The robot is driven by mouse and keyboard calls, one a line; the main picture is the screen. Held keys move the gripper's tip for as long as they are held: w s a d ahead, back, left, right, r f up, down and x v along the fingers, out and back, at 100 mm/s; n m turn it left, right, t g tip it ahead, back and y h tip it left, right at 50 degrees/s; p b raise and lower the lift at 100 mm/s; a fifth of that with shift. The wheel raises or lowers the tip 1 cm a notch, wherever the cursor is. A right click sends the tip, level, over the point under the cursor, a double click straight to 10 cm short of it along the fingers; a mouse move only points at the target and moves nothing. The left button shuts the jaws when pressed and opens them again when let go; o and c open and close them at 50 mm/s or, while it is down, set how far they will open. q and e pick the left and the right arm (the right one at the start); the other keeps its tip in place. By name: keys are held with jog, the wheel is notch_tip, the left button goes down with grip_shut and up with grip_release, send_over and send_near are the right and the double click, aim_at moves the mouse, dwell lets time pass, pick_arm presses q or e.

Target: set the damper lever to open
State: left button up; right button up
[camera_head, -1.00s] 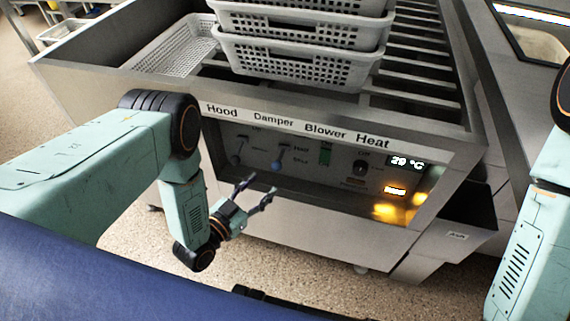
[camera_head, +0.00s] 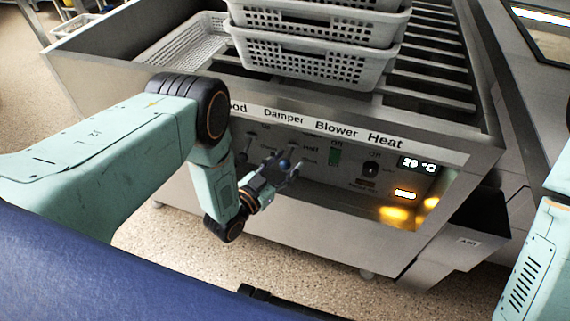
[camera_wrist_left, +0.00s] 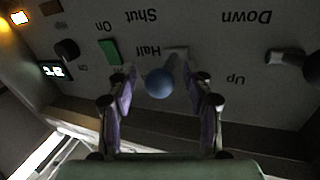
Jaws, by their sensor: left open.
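The damper lever has a round blue knob, seen in the left wrist view (camera_wrist_left: 159,84) and, small, in the head view (camera_head: 284,163). Its pale shaft meets the panel near the word "Half", which is upside down in the wrist view along with "Shut". No "Open" label is readable. My left gripper (camera_head: 281,171) is open at the panel below the "Damper" title. In the wrist view its two fingers (camera_wrist_left: 160,98) stand on either side of the knob, with gaps visible. My right gripper is out of view.
The panel (camera_head: 345,190) also holds a green blower switch (camera_head: 335,156), a dark heat knob (camera_head: 370,167) and a lit display (camera_head: 417,164). The hood lever (camera_wrist_left: 285,57) is beside the damper. Stacked perforated baskets (camera_head: 315,62) stand above on the rack.

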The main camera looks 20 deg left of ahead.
pick_arm(q)
jog(key=shift+c, duration=0.4)
grip_shut()
